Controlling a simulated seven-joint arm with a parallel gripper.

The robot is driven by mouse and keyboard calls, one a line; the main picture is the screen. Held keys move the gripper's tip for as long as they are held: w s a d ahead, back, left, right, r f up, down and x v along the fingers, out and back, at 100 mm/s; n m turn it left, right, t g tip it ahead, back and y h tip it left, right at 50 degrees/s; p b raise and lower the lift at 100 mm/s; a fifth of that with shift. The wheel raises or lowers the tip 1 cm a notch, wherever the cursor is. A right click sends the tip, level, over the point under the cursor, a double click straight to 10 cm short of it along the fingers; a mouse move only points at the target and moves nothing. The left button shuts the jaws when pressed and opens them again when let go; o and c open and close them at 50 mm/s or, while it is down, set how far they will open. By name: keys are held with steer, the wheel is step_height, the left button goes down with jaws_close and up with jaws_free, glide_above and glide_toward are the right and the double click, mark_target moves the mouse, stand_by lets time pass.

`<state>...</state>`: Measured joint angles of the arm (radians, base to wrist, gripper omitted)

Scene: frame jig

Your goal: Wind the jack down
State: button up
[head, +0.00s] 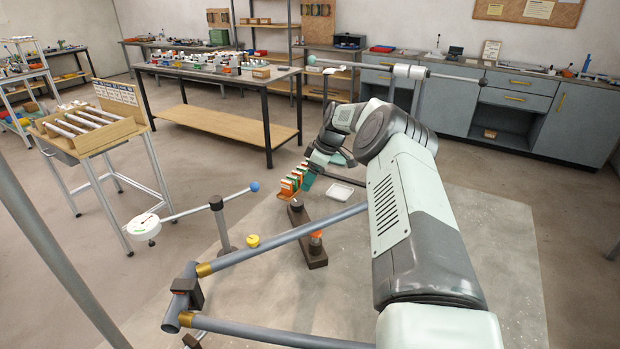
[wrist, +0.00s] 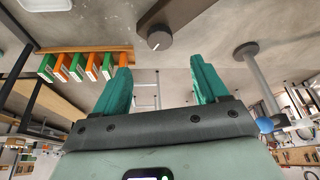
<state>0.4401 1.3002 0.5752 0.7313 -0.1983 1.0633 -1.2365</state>
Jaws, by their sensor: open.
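The jack seems to be the dark bar-shaped base (head: 317,260) on the floor plate in the head view. A dark round knob (head: 296,204) stands at its far end, and a short orange-and-clear post (head: 315,240) is near its near end, beside the frame tube. In the wrist view the knob (wrist: 159,39) shows a white mark on its face, at the end of the dark bar (wrist: 172,12). My gripper (wrist: 161,70) is open and empty, its teal fingers apart. The knob appears between and beyond the fingertips, not touching them. In the head view my arm partly hides the gripper.
A rack of orange and green boxes (head: 290,186) stands close to my gripper. Grey frame tubes (head: 290,232) cross over the base.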

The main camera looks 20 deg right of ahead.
steer(key=m+t+h, duration=0.2)
steer(key=m+h, duration=0.4)
steer(key=m, duration=1.2)
glide_toward(297, 202)
steer(key=x, duration=0.8)
steer(key=shift+w+f, duration=0.1)
steer(key=shift+f, duration=0.2)
steer(key=c, duration=1)
steer(key=shift+c, duration=0.2)
steer(key=shift+d, duration=0.1)
